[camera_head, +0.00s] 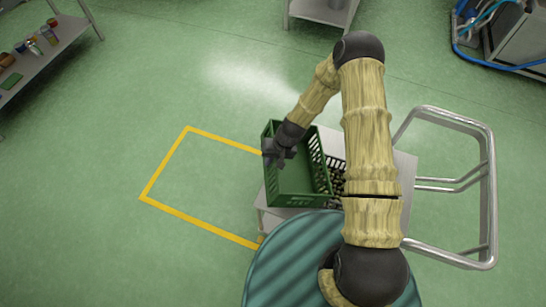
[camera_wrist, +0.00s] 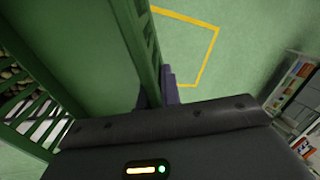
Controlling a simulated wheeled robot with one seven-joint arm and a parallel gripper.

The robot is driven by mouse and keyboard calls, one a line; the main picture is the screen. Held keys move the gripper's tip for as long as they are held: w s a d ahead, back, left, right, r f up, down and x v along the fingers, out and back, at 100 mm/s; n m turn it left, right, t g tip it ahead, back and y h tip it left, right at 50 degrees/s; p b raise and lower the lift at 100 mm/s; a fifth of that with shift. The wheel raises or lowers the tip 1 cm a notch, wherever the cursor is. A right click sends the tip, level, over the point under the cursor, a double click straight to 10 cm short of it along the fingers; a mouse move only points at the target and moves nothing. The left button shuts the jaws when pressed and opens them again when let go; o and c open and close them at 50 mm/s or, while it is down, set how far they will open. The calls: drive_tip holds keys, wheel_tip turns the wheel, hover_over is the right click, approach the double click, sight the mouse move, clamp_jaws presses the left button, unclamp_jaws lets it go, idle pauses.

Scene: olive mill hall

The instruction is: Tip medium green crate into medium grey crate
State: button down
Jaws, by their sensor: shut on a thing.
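The green crate (camera_head: 297,190) is on or just above a light-topped trolley in the head view; I cannot tell whether it rests there. The part of its floor I see is bare. My gripper (camera_head: 275,152) is shut on its left wall. In the wrist view the fingers (camera_wrist: 158,92) pinch the crate's green rim (camera_wrist: 130,35). Dark olive-like pieces (camera_head: 338,172) show right of the crate, partly behind my arm, and through slats in the wrist view (camera_wrist: 12,72). I cannot make out a grey crate or what holds these pieces.
The trolley (camera_head: 408,170) has a metal tube handle (camera_head: 490,190) at right. A yellow floor outline (camera_head: 165,160) lies to the left, with clear green floor inside. A shelf with small items (camera_head: 45,50) stands at upper left. A machine with blue hoses (camera_head: 510,40) stands at upper right.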

drive_tip(key=shift+d+f+h+b, duration=0.1)
drive_tip(key=shift+f+h+b, duration=0.45)
drive_tip(key=shift+f+h, duration=0.8)
drive_tip(key=shift+d+f+h+b, duration=0.1)
drive_tip(key=shift+f+h+b, duration=0.5)
drive_tip(key=shift+f, duration=1.45)
drive_tip(key=shift+r+p, duration=1.65)
drive_tip(key=shift+r, duration=0.95)
